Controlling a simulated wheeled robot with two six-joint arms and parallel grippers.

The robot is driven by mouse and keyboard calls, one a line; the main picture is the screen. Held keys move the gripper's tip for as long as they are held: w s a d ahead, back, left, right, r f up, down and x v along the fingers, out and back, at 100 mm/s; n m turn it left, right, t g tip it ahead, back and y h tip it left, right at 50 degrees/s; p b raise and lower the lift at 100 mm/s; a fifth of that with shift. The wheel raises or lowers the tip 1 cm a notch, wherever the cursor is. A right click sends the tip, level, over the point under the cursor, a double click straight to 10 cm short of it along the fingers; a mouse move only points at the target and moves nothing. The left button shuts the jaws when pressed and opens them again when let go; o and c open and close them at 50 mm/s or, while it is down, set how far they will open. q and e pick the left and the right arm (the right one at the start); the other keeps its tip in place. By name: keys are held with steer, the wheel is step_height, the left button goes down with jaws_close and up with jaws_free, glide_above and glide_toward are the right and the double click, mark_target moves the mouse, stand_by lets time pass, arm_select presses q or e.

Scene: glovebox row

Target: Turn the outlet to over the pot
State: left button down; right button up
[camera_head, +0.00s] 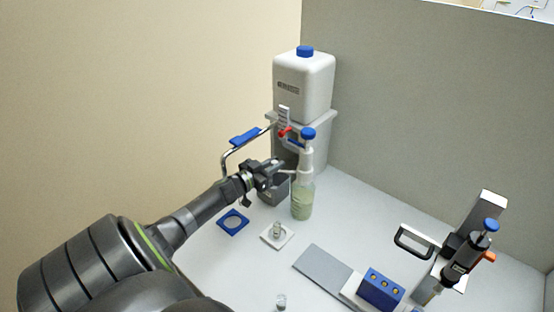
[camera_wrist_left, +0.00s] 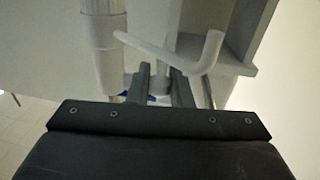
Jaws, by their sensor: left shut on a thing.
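The bottle-top dispenser has a blue knob (camera_head: 308,133) and stands on a bottle of pale green liquid (camera_head: 302,203). Its white outlet (camera_wrist_left: 180,60) is a thin bent tube, seen close up in the wrist view. In the head view the outlet is mostly hidden by my left gripper (camera_head: 281,172), which is shut on it left of the bottle. The fingers (camera_wrist_left: 160,82) also show below the tube in the wrist view. My right gripper is not in view.
A blue block (camera_head: 380,289) and a dispensing stand (camera_head: 488,208) are at right.

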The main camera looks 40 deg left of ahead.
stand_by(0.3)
arm_select(q)
steer(key=c, duration=1.3)
jaws_free()
steer(key=shift+c, duration=0.2)
steer(key=shift+d+f, duration=0.1)
steer(key=shift+d, duration=0.1)
